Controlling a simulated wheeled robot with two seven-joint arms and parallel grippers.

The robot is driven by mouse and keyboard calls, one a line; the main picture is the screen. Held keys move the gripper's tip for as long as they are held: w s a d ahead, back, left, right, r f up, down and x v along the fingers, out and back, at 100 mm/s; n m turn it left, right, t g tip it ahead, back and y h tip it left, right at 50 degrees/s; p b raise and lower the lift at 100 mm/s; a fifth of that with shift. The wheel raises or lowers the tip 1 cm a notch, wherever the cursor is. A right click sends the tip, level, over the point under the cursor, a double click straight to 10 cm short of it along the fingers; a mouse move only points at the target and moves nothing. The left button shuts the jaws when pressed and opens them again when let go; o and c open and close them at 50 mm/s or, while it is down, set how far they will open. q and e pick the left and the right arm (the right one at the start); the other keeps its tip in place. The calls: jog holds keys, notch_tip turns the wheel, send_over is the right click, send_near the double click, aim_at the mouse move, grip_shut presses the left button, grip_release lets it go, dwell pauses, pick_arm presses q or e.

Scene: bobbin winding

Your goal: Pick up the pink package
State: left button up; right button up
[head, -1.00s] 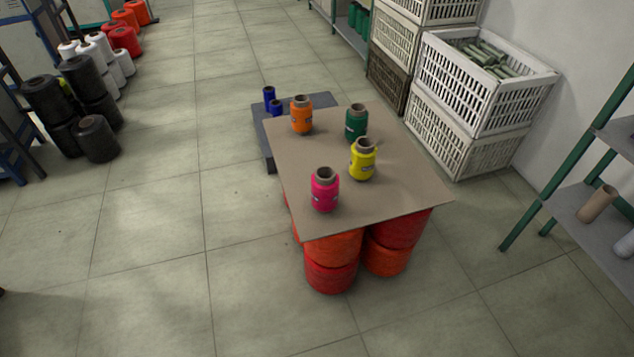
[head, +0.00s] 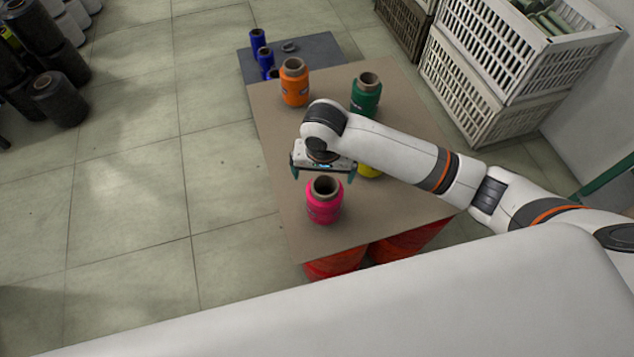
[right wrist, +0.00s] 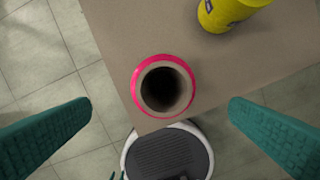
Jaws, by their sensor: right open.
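The pink package is a pink thread bobbin (head: 323,203) on a brown cardboard-like table top (head: 285,215), upright near its front left part. My right gripper (head: 323,172) is just above and behind it in the head view, open and empty. In the right wrist view the pink bobbin (right wrist: 164,88) is seen from above, its dark hollow core facing the camera. The two teal fingers (right wrist: 160,125) are spread wide on either side, apart from it. My left gripper is not in view.
An orange bobbin (head: 294,83) and a green bobbin (head: 365,95) stand behind. A yellow bobbin (right wrist: 228,12) stands close by, mostly hidden by my arm in the head view. Blue spools (head: 265,60) stand on a grey surface behind. White crates (head: 490,60) are at right.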

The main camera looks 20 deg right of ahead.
send_near(325, 191)
jog(key=s+a+r, duration=0.1)
jog(key=s, duration=0.1)
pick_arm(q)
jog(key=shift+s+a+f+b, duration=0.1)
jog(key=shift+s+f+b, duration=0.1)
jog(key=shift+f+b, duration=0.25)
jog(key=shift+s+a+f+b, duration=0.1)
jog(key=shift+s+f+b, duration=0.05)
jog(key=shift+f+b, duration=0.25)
pick_arm(e)
jog(key=f, duration=0.5)
jog(key=shift+w+d+f, duration=0.15)
jog(key=shift+w+f, duration=0.1)
jog(key=shift+f, duration=0.15)
jog(key=shift+c, duration=0.6)
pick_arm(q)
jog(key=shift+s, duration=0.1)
pick_arm(e)
jog(key=c, duration=0.9)
